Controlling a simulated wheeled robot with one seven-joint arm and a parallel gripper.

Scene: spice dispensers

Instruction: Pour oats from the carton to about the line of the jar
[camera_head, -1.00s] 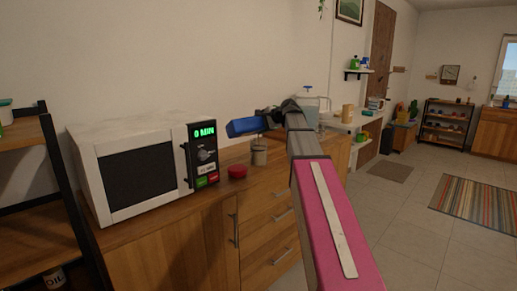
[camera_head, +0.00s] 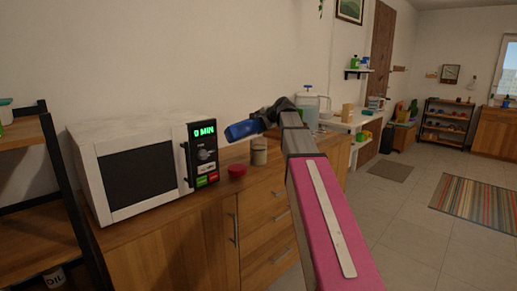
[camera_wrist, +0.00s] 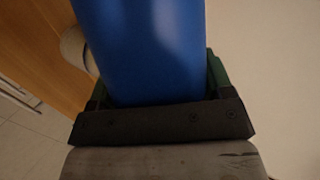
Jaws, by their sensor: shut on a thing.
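My gripper (camera_head: 268,118) is shut on a blue carton (camera_head: 242,130), held tilted, almost on its side, above the counter. The carton's left end dips a little lower than the end at my gripper. In the wrist view the blue carton (camera_wrist: 143,45) fills the top middle between the fingers. The jar (camera_head: 259,152) stands upright on the counter below the carton, and its lower part looks pale. In the wrist view a pale round rim (camera_wrist: 76,50) shows partly behind the carton. The jar's line and the carton's opening cannot be made out.
A red lid-like piece (camera_head: 237,170) lies on the counter left of the jar. A white microwave (camera_head: 140,165) stands further left. A clear pitcher (camera_head: 310,104) stands behind my arm.

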